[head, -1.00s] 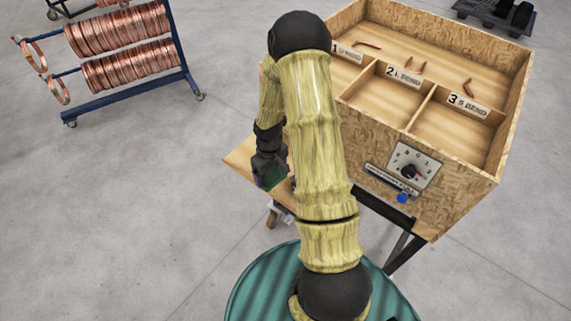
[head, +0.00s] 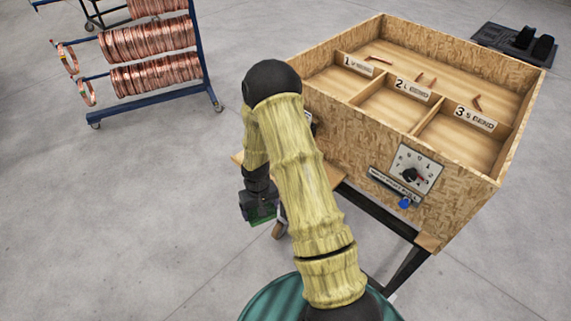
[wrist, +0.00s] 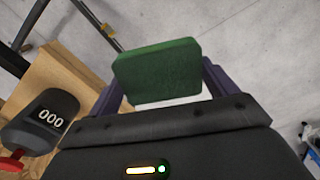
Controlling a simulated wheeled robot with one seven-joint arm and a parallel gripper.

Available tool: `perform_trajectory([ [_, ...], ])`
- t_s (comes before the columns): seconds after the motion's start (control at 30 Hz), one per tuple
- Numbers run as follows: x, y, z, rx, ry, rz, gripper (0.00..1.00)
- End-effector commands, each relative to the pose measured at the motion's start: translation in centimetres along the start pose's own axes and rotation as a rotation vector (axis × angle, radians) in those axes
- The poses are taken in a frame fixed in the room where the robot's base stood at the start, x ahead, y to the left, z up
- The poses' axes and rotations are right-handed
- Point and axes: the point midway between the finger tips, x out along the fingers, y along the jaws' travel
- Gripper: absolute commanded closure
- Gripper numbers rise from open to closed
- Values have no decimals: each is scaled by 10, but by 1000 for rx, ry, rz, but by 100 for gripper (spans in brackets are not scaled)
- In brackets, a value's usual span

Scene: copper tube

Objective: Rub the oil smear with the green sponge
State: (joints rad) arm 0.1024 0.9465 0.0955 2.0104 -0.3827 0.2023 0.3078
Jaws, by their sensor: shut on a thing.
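The green sponge (wrist: 158,74) is a flat block held between the purple fingers of my gripper (wrist: 160,85) in the wrist view. In the head view my gripper (head: 259,216) hangs at the left of the wooden crate's stand, over open floor, with a little of the sponge (head: 263,221) showing at its lower edge. The gripper is shut on the sponge and apart from the crate. I cannot make out the oil smear in either view.
The wooden crate (head: 340,113) with numbered compartments stands at the right, with a dial (head: 413,168) and blue knob (head: 405,202) on its front. A black device reading 000 (wrist: 45,122) sits on the wooden ledge. A copper coil rack (head: 150,95) stands back left. Grey floor lies between.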

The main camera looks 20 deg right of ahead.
Motion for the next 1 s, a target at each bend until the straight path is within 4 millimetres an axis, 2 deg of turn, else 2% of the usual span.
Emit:
perform_trajectory([
  [0.03,12,-2,0,3,0,0,36],
  [0.2,38,-7,0,12,0,1,36],
  [0.33,52,-10,-1,20,1,2,36],
  [1.0,51,-15,-1,14,1,2,36],
])
